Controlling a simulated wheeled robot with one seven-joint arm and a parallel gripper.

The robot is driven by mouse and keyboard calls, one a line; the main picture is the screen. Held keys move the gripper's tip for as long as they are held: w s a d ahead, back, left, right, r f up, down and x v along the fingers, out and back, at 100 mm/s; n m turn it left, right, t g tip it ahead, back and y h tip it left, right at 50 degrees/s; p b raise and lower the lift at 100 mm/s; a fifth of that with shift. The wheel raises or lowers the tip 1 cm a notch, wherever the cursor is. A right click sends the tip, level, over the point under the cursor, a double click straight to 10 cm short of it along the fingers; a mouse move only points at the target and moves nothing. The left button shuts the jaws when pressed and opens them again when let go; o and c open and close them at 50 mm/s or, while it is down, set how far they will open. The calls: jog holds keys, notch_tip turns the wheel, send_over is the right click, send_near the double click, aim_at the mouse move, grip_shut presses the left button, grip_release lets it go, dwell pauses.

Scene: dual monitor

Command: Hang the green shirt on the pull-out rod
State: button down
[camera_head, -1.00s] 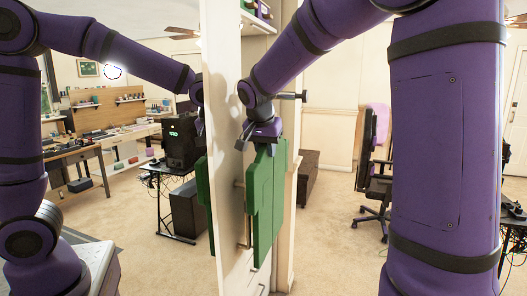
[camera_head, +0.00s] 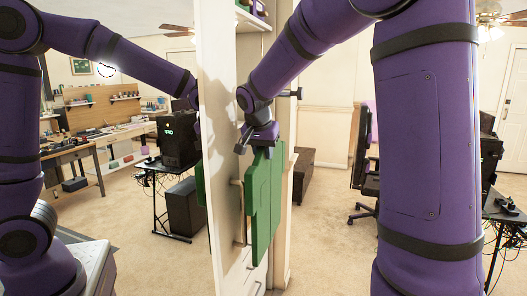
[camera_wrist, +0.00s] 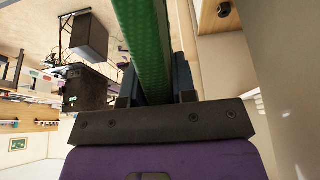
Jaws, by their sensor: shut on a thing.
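The green shirt (camera_head: 265,205), a flat stiff-looking shape, hangs upright below my gripper (camera_head: 259,138), beside the white panel. My gripper is shut on its upper edge. In the wrist view the green shirt (camera_wrist: 143,40) runs away between the two dark fingers of my gripper (camera_wrist: 156,88). A short dark rod or knob (camera_head: 291,93) sticks out sideways from the white cabinet, above and right of the gripper; I cannot tell for sure that it is the pull-out rod. Part of the shirt's far side is hidden.
A tall white panel (camera_head: 216,130) with a bar handle (camera_head: 242,215) stands close left of the shirt. A dark brown chest (camera_head: 302,175) and an office chair (camera_head: 366,170) stand right, with open carpet between.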

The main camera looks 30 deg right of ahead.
jog(key=c, duration=0.8)
grip_release()
jog(key=shift+c, duration=0.2)
jog(key=v, duration=1)
jog(key=shift+r, duration=0.1)
jog(key=shift+a+r, duration=0.1)
jog(key=shift+r, duration=0.2)
jog(key=shift+s, duration=0.15)
jog(key=s+a+f+n+y, duration=0.1)
jog(key=s+a+f+n, duration=0.1)
jog(key=s, duration=0.7)
jog(key=s+a+f+n+t+y, duration=0.1)
jog(key=s+n, duration=0.4)
jog(key=s, duration=0.5)
jog(key=s+a+f+n+t+y, duration=0.1)
jog(key=s+a+f+n, duration=0.2)
jog(key=s, duration=0.6)
jog(key=shift+s+a+f+y, duration=0.3)
jog(key=shift+a+f, duration=0.1)
jog(key=shift+a, duration=0.65)
